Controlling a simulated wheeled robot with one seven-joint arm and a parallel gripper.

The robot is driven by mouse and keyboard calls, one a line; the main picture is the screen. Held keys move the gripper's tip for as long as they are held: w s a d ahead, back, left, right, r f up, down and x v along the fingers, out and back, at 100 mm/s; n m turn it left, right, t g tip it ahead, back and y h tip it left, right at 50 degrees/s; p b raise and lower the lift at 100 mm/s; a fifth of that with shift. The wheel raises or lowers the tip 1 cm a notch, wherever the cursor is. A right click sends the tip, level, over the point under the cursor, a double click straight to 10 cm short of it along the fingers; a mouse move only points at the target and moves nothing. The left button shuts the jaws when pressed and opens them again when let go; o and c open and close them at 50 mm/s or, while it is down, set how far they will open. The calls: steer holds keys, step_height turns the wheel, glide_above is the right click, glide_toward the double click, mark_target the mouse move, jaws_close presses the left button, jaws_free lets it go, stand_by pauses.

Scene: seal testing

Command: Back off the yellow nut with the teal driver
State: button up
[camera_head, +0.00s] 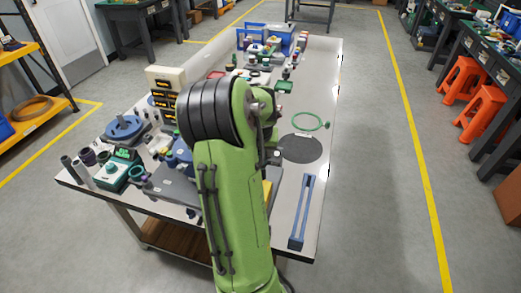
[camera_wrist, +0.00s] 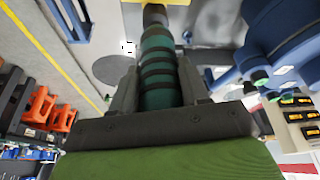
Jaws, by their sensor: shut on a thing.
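The teal driver (camera_wrist: 158,65), a thick round handle with dark bands, is between the two grey fingers of my gripper (camera_wrist: 157,85) in the wrist view. The fingers are shut on it from both sides. Its far end narrows to a dark grey part at the top edge of that view, and its tip is out of sight. I cannot make out the yellow nut. A yellow patch (camera_head: 267,192) shows just right of my arm in the head view, but I cannot tell what it is. My arm hides the gripper and driver in the head view.
The bench (camera_head: 312,90) carries many things on its left and far side. A dark disc (camera_head: 300,149), a green ring (camera_head: 312,122) and a long blue slotted piece (camera_head: 301,212) lie on the right. Large blue round equipment (camera_wrist: 285,45) is close right of the driver in the wrist view.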

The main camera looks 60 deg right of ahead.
steer(key=shift+f+b, duration=0.75)
steer(key=shift+f, duration=0.1)
stand_by(0.4)
steer(key=shift+a+f, duration=0.2)
stand_by(1.1)
steer(key=shift+d+r, duration=0.1)
steer(key=shift+r, duration=0.5)
stand_by(2.0)
steer(key=shift+d+r+p, duration=0.1)
steer(key=shift+r+p, duration=0.45)
steer(key=shift+r, duration=0.1)
steer(key=shift+r+p, duration=1.35)
steer(key=shift+r, duration=0.55)
steer(key=shift+f, duration=0.1)
